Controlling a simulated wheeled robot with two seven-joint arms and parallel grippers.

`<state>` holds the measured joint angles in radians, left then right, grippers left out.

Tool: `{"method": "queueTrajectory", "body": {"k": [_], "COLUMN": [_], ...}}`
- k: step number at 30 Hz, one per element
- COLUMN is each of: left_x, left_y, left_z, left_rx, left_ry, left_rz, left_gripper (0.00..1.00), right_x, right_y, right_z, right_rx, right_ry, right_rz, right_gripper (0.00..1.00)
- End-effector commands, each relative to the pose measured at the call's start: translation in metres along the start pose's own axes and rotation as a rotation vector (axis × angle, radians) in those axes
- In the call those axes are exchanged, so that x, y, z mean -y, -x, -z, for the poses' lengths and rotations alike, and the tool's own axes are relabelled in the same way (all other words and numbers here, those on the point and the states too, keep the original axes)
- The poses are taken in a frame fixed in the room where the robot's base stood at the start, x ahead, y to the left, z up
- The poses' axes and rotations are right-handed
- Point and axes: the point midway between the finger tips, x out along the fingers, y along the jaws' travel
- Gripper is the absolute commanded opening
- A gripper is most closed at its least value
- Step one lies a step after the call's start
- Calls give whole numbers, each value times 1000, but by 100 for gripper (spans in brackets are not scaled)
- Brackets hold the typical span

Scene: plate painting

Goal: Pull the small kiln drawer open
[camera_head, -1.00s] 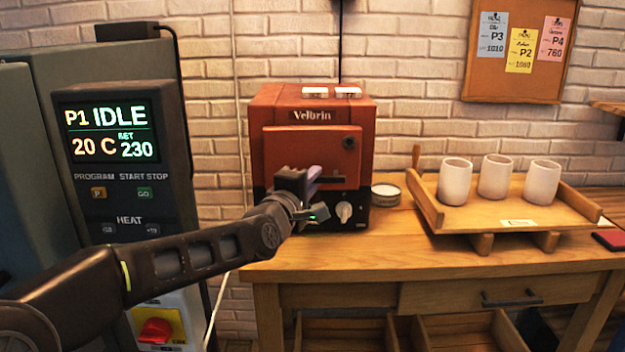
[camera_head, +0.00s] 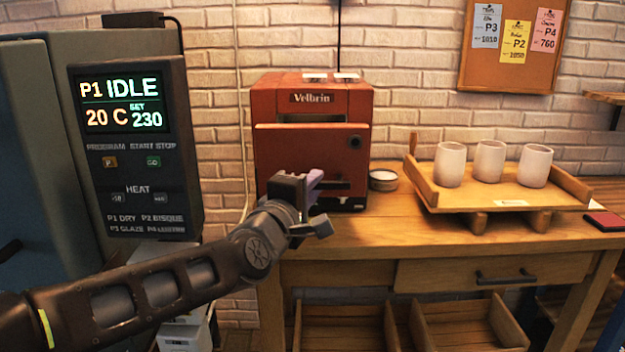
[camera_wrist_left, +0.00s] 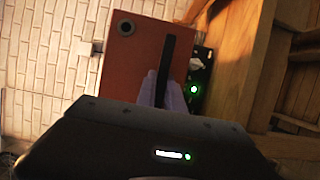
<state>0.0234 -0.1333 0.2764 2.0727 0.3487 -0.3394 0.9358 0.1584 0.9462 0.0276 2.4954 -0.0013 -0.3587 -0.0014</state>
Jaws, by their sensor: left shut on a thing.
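The small red kiln (camera_head: 312,100), marked "Velbrin", stands at the left end of the wooden workbench. Its drawer front (camera_head: 290,150) stands out forward of the body, with a light top edge showing, and covers most of the dark lower panel. My left gripper (camera_head: 314,180) is in front of the drawer's lower part, shut on the dark handle bar. In the left wrist view the pale fingers (camera_wrist_left: 162,90) close around the handle (camera_wrist_left: 169,65), beside the red drawer front (camera_wrist_left: 130,60). In the head view the gripper hides part of the handle. My right gripper is not in view.
A large grey kiln with a control panel (camera_head: 135,150) reading IDLE stands close on the left. A small round tin (camera_head: 383,180) sits right of the red kiln. A wooden tray (camera_head: 470,196) with three white cups stands farther right.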

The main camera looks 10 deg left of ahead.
Motion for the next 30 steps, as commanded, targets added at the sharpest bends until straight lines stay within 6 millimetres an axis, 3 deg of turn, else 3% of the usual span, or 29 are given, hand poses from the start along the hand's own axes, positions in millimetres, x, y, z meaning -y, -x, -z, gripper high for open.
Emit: {"method": "queueTrajectory", "body": {"k": [7,8,15,24,30], "left_x": [0,0,0,0,0], "left_y": [0,0,0,1,20], "left_z": [0,0,0,0,1], "left_rx": [1,1,0,0,-1], "left_ry": [-1,-1,0,0,0], "left_rz": [1,1,1,0,-2], "left_gripper": [0,15,35,35,35], "right_x": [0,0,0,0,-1], "right_y": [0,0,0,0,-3], "right_z": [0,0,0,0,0], "right_rx": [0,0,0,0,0], "right_ry": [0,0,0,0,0], "right_rz": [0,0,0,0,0], "right_gripper": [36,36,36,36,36]}}
